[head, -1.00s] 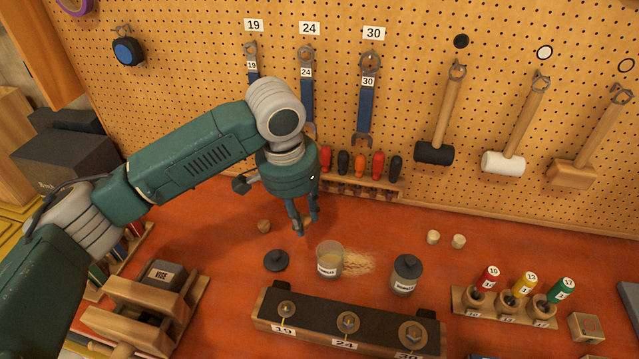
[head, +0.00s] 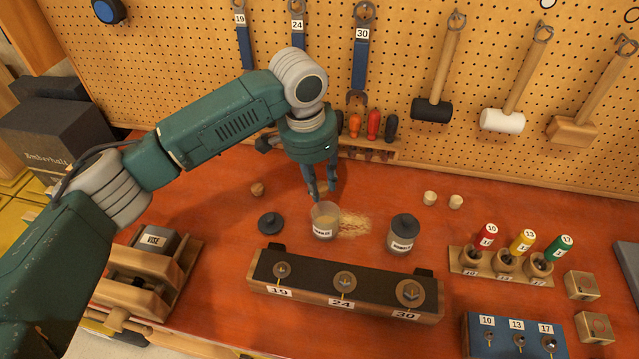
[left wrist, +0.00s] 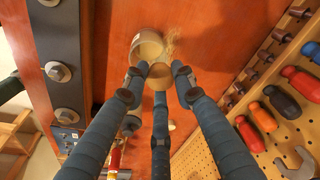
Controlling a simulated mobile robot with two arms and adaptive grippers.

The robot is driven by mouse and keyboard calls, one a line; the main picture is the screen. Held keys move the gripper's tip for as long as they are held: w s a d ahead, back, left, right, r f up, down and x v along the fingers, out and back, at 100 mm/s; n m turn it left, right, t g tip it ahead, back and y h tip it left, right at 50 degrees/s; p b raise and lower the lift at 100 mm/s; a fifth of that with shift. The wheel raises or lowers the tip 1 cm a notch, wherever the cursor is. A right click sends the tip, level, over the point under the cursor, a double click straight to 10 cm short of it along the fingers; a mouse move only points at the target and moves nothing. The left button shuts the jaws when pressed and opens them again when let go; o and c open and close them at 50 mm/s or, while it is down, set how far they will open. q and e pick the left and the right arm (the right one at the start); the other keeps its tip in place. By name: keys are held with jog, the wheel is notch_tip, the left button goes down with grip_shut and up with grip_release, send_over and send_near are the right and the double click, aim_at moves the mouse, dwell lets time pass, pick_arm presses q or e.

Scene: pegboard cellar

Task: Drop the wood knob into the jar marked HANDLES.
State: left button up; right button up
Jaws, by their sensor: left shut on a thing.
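My left gripper (head: 321,193) is shut on a small wood knob (left wrist: 158,76), whose round pale-brown end shows between the fingers in the left wrist view. In the head view the fingers mostly hide it. The gripper points down, close behind and above an open clear jar (head: 325,221) with a white label, partly legible. The jar also shows in the left wrist view (left wrist: 147,42), just beyond the knob. The knob appears outside the jar, near its rim. My right gripper is not in view.
A dark lid (head: 270,223) lies left of the open jar. A second, lidded jar (head: 401,233) stands to its right, with shavings (head: 354,224) between. A long bolt block (head: 343,303) stands in front.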

pick_arm(q)
jog(key=shift+f, duration=0.4)
jog(key=o, duration=0.9)
jog(key=shift+c, duration=0.2)
notch_tip(320, 180, up, 12)
jog(key=s+a, duration=0.1)
jog(key=shift+a, duration=0.2)
